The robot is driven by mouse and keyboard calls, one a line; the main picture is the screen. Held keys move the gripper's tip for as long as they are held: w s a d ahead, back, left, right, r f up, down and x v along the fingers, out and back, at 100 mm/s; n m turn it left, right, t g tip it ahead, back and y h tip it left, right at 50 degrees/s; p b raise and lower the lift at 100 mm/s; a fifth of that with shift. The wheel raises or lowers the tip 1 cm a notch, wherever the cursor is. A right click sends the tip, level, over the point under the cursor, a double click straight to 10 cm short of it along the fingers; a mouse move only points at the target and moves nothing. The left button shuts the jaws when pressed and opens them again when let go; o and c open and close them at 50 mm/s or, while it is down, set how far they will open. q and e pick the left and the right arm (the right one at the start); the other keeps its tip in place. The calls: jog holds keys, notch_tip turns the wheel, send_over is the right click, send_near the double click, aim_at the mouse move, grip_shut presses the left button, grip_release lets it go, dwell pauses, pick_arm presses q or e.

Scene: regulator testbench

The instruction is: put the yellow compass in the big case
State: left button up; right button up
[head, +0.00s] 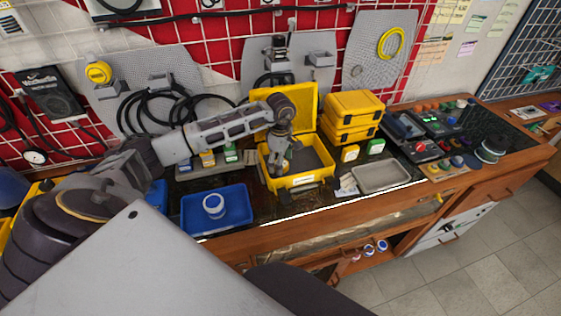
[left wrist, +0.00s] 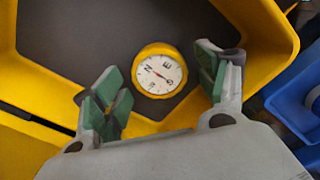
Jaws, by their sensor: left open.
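The big case (head: 323,182) is yellow with a dark grey floor and stands open on the bench, its lid raised at the back. My left gripper (head: 284,170) reaches down into its left part. In the left wrist view, the yellow compass (left wrist: 160,70), with a white dial, is face up over the dark floor inside the yellow wall (left wrist: 262,28) of the case. The green-padded fingers of my left gripper (left wrist: 160,78) are spread on both sides of it, apart from it. Whether it rests fully on the floor is hard to tell. My right gripper is out of view.
A blue tray (head: 240,214) with a white roll of tape (head: 214,206) is left of the case. Stacked small yellow cases (head: 352,112) stand behind right. A grey metal tray (head: 382,178) lies to the right, near the bench's front edge.

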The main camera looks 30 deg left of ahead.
pick_arm(q)
jog(key=shift+r, duration=0.1)
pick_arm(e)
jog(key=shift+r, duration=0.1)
pick_arm(q)
notch_tip(320, 180, up, 12)
jog(key=b, duration=0.1)
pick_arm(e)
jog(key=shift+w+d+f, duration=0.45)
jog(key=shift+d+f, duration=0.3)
